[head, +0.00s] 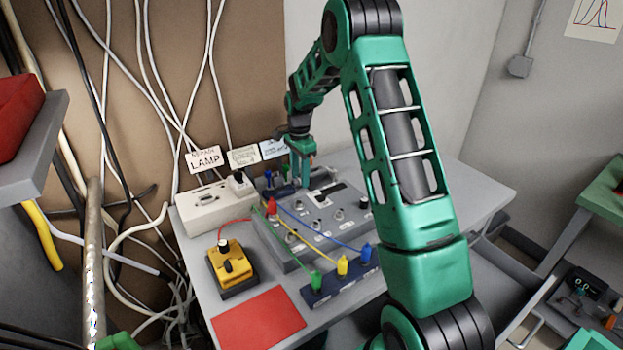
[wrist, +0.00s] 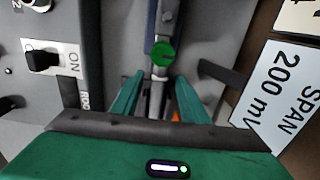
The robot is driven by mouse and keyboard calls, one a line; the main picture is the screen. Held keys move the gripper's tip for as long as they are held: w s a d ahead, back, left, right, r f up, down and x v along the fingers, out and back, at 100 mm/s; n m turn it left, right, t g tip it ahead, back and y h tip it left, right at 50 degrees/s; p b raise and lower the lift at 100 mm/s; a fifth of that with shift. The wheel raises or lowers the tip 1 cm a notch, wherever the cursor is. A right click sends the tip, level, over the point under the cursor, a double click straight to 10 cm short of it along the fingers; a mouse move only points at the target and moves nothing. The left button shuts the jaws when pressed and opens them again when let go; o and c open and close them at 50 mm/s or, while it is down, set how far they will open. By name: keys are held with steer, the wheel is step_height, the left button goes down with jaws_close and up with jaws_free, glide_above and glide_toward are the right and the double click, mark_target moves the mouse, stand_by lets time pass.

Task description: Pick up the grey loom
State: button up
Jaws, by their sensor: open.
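My gripper (head: 303,172) hangs over the back of the grey control box, fingers pointing down. In the wrist view its two green fingers (wrist: 158,98) are apart, one on each side of a narrow grey piece (wrist: 157,85). A round green end (wrist: 162,53) sits just beyond the fingertips, in line with this piece. The grey piece may be the grey loom, but I cannot tell for sure. A bit of orange shows beside the right finger. In the head view my gripper and arm hide most of this spot.
The grey control box (head: 322,222) carries knobs and coloured leads. A white lamp box (head: 207,208) stands left, a yellow device (head: 232,264) and red mat (head: 258,318) in front. A SPAN card (wrist: 275,90) and rocker switch (wrist: 45,59) flank the fingers.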

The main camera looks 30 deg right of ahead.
steer(key=shift+f, duration=0.1)
jaws_close()
